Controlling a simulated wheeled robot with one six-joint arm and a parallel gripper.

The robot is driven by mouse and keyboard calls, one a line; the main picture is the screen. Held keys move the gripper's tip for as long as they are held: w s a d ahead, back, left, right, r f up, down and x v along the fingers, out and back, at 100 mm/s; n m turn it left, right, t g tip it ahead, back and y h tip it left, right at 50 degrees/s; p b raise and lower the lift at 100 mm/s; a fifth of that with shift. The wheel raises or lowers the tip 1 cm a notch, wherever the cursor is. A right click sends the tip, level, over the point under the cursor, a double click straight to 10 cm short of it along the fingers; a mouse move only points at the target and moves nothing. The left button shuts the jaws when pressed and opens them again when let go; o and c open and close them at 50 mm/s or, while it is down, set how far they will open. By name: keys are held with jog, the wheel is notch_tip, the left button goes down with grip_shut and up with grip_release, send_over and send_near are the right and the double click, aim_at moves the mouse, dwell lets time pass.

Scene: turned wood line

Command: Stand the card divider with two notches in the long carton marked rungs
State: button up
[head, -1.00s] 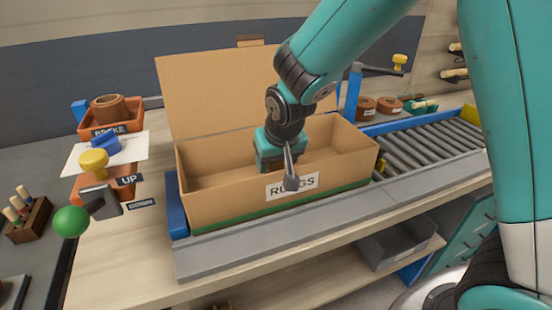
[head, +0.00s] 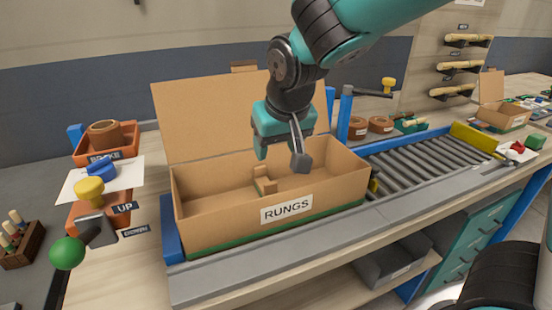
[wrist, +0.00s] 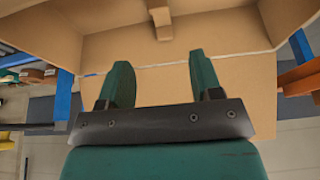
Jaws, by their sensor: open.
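The long open carton (head: 215,222) marked "RUNGS" stands on the line with its back flap raised. A card divider (head: 264,184) is inside it near the middle and appears to stand on edge across the width. Its stepped upper edge shows, but its lower part is hidden by the front wall, and I cannot count its notches. My gripper (head: 282,155) is open and empty above the carton, apart from the divider. In the wrist view, the open fingers of my gripper (wrist: 161,78) show with the divider (wrist: 161,20) beyond them, seen nearly edge-on.
A roller conveyor (head: 420,160) runs right from the carton. Left are a green-ball lever (head: 68,252), a yellow knob (head: 89,188) and an orange bin (head: 122,140). A smaller carton (head: 503,118) sits far right.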

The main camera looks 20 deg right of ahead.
jog(key=s+a+n+g+y, duration=0.2)
jog(key=s+n, duration=0.1)
jog(key=s, duration=0.7)
jog(key=s+a+n+g+y, duration=0.2)
jog(key=s+n, duration=0.2)
jog(key=s, duration=0.6)
jog(key=shift+s+a+r, duration=0.15)
jog(key=shift+r, duration=0.1)
